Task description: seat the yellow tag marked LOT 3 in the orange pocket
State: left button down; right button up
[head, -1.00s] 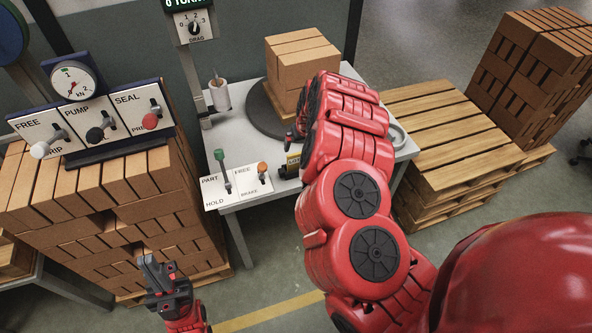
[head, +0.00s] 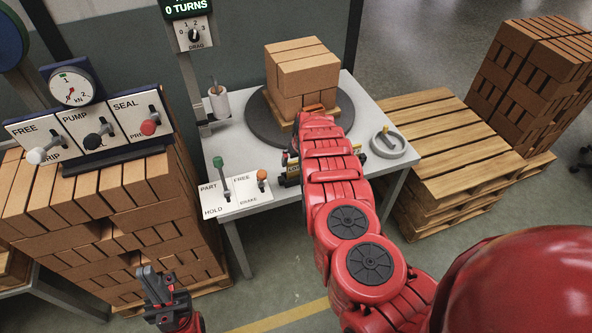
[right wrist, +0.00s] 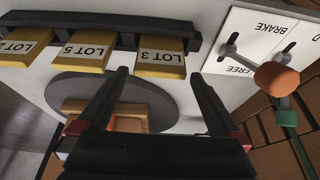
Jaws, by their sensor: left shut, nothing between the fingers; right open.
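The yellow tag marked LOT 3 (right wrist: 160,62) sits in a dark rack (right wrist: 110,36) beside the LOT 5 tag (right wrist: 88,52) and the LOT 2 tag (right wrist: 25,42); their lettering is upside down in the right wrist view. My right gripper (right wrist: 160,75) is open, its two fingertips on either side of the LOT 3 tag's near end, with nothing held. In the head view my right arm hides most of the rack, with a bit of yellow (head: 293,168) showing beside it. My left gripper (head: 152,277) is shut and empty at the lower left, away from the table.
The table (head: 225,155) holds a turntable (head: 258,118) with stacked bricks (head: 300,72), a grey dish (head: 392,144) and a panel with green and orange-knobbed levers (head: 238,192). A lever console (head: 92,125) stands on bricks at left. A wooden pallet (head: 440,135) stands right.

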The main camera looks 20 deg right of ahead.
aim_at(296, 162)
jog(key=shift+w+f, duration=0.25)
jog(key=shift+f, duration=0.45)
jog(key=shift+w+d+f+b, duration=0.1)
jog(key=shift+w+f+b, duration=0.05)
jog(key=shift+f+b, duration=0.75)
jog(key=shift+w+b, duration=0.25)
jog(key=shift+b, duration=0.15)
jog(key=c, duration=1.1)
jog(key=shift+r, duration=0.1)
